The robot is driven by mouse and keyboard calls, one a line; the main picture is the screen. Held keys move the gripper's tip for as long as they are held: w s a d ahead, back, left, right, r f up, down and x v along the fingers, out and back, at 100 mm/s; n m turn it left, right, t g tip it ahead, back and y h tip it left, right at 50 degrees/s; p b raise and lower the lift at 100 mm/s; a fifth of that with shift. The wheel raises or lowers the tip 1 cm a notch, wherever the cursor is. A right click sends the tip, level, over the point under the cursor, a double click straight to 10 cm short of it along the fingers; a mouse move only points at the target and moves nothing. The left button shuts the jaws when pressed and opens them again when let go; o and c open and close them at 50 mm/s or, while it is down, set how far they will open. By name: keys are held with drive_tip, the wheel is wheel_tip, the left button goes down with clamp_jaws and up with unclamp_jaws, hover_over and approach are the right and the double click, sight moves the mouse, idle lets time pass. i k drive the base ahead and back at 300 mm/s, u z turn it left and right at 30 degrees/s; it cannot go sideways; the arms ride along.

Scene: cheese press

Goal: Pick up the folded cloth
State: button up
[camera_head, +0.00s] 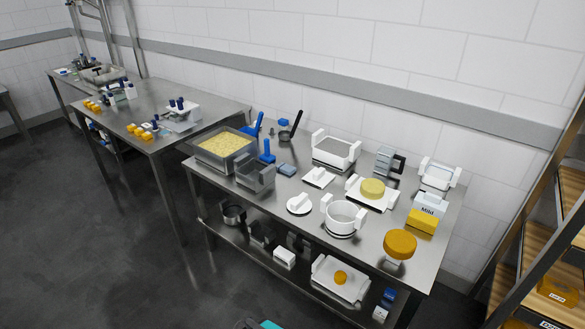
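A small flat grey-blue piece that looks like the folded cloth (287,169) lies on the steel table top, left of the middle. It is just right of a blue-handled tool (267,153) and a clear grey container (255,175). A white lidded piece (319,177) lies to its right, apart from it. The cloth is small in the picture, so its folds do not show clearly. My gripper is not recognisable in this view. Only a dark and teal shape shows at the bottom edge, and I cannot tell what it is.
A steel tray of yellow curds (223,147) stands at the table's left end. White moulds, including a round one (343,216), and cheese wheels (400,244) crowd the right half. A wooden shelf rack (540,250) stands at right. Dark floor (120,270) in front is clear.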

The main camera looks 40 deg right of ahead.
sight(288, 169)
drive_tip(key=u, duration=0.05)
drive_tip(key=i, duration=1)
drive_tip(key=z, duration=0.05)
